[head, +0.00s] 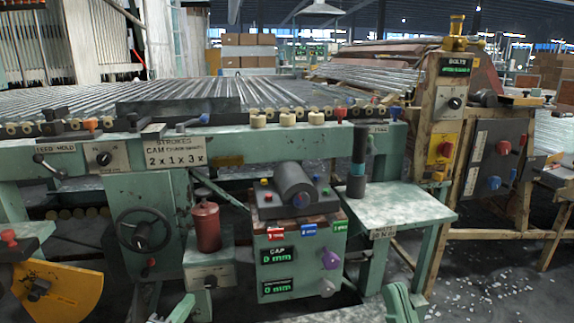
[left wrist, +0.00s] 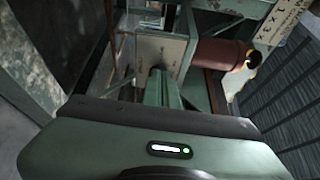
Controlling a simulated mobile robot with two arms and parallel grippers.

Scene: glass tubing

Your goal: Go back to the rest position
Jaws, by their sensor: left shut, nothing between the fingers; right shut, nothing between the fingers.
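My left gripper (head: 183,302) shows at the bottom edge of the head view, left of centre, as a small green tip. It is shut and empty, in front of the green machine. In the left wrist view its green fingers (left wrist: 157,88) are together, pointing towards the machine. My right gripper (head: 398,296) shows at the bottom edge, right of centre, below the small side table. It is shut and empty. Most of both arms lies outside the head view.
A red canister (head: 206,227) stands on a low green shelf near my left gripper. A control box (head: 300,255) with displays and knobs stands between the grippers. A side table (head: 395,207) is above my right gripper. A yellow quadrant (head: 58,290) is at lower left.

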